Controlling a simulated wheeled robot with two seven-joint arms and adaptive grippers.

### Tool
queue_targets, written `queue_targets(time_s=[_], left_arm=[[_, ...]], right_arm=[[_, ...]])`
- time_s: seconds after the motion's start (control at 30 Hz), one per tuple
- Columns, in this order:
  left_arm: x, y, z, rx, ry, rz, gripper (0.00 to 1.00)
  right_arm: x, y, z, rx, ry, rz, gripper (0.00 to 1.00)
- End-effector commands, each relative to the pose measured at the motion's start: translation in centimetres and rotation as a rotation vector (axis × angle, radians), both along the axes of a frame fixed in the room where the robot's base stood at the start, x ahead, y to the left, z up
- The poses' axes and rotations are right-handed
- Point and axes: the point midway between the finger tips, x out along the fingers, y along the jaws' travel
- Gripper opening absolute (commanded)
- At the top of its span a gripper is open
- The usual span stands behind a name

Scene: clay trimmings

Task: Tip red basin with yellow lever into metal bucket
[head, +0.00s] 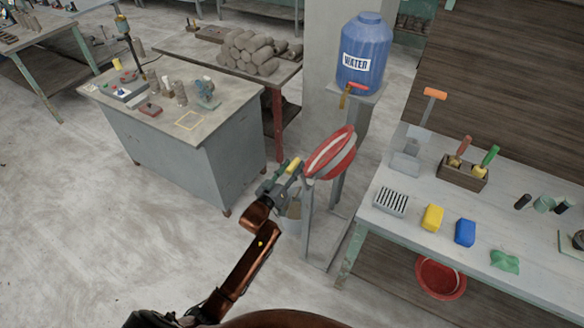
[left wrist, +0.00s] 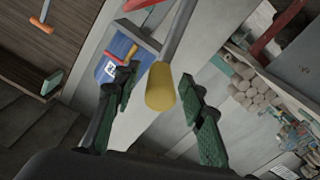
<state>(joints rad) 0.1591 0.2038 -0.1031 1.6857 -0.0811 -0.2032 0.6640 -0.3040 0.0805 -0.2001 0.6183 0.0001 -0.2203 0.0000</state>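The red basin (head: 330,153) with pale bands hangs on a grey stand in the middle of the head view and looks tilted. The yellow lever (head: 293,166) sticks out at its lower left; its rounded yellow end (left wrist: 160,88) shows in the left wrist view. My left gripper (head: 277,181) is at the lever. In the left wrist view its green-padded fingers (left wrist: 158,88) are open on either side of the yellow end, with gaps visible. The metal bucket (head: 291,226) stands below, partly hidden by my left gripper and arm. My right gripper is not in view.
A blue water barrel (head: 366,55) stands on a pedestal behind the basin. A workbench (head: 385,216) with tools, sponges and a wooden caddy is at the right, a red bowl (head: 441,279) beneath it. A grey cabinet table (head: 190,140) stands left. Floor at left is clear.

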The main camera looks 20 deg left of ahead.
Motion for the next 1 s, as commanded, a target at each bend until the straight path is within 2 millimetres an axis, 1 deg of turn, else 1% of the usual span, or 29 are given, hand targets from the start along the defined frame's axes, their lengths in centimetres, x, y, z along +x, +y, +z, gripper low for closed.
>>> queue_targets(time_s=[0.17, 0.23, 0.37, 0.47, 0.7, 0.8, 0.9, 1.0], left_arm=[[0.0, 0.0, 0.0, -0.001, 0.000, 0.000, 0.39], [-0.1, 0.0, 0.0, -0.001, 0.000, 0.000, 0.39], [-1.0, 0.1, -0.2, -0.001, 0.002, 0.000, 0.39], [-2.6, 0.3, -0.1, -0.001, 0.002, 0.000, 0.39], [-7.7, 0.9, -0.1, 0.000, 0.003, 0.001, 0.39], [-9.5, 1.1, -0.1, 0.000, 0.003, 0.001, 0.39], [-10.8, 1.3, -0.1, 0.000, 0.002, 0.002, 0.39], [-11.6, 1.3, -0.1, 0.000, 0.001, 0.001, 0.39]], right_arm=[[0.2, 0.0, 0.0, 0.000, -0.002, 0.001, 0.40], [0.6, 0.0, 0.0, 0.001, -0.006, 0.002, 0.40], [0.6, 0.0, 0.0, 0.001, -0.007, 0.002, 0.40], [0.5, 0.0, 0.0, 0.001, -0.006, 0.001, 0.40], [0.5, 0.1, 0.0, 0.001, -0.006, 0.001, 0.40], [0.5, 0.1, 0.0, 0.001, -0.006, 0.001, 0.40], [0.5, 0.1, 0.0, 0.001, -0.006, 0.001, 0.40], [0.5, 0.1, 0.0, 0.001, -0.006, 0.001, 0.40]])
